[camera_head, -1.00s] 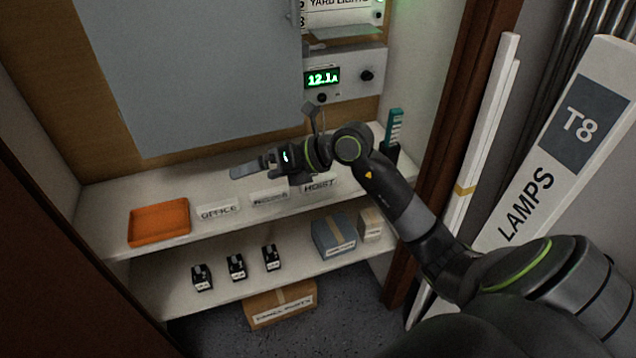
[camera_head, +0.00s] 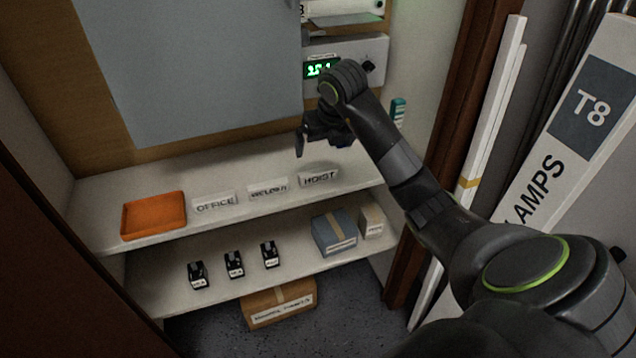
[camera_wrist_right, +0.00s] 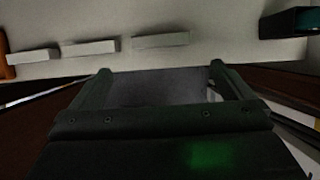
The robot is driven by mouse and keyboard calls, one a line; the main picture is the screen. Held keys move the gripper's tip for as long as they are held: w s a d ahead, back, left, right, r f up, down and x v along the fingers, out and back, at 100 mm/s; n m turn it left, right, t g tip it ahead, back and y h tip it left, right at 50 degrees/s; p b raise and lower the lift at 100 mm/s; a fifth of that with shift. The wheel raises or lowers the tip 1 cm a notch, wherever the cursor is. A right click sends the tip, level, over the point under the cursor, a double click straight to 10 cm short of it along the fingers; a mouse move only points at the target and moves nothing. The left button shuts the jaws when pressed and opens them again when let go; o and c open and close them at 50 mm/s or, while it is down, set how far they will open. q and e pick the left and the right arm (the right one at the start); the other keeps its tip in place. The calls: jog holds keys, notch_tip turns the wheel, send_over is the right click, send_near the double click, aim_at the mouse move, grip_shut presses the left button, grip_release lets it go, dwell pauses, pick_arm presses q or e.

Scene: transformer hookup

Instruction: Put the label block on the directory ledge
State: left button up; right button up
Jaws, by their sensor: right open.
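Three white label blocks stand in a row on the upper shelf: OFFICE (camera_head: 215,204), a middle one (camera_head: 268,190) whose word is blurred, and HOIST (camera_head: 319,178). My right gripper (camera_head: 318,147) is open and empty, above and behind the HOIST block in the head view, pointing down. In the right wrist view the open fingers (camera_wrist_right: 161,74) show below the row of blocks, with the HOIST block (camera_wrist_right: 160,40) nearest and not between them. My left gripper is not in view.
An orange tray (camera_head: 153,216) sits at the shelf's left end. A meter box (camera_head: 348,50) is behind my right arm. A teal item (camera_head: 398,111) stands at the right. Small black devices (camera_head: 234,265) and a blue box (camera_head: 334,232) are on the lower shelf.

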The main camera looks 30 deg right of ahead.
aim_at(318, 170)
jog(key=p+x, duration=0.1)
jog(key=x, duration=1.2)
jog(key=shift+f, duration=0.1)
jog(key=c, duration=0.6)
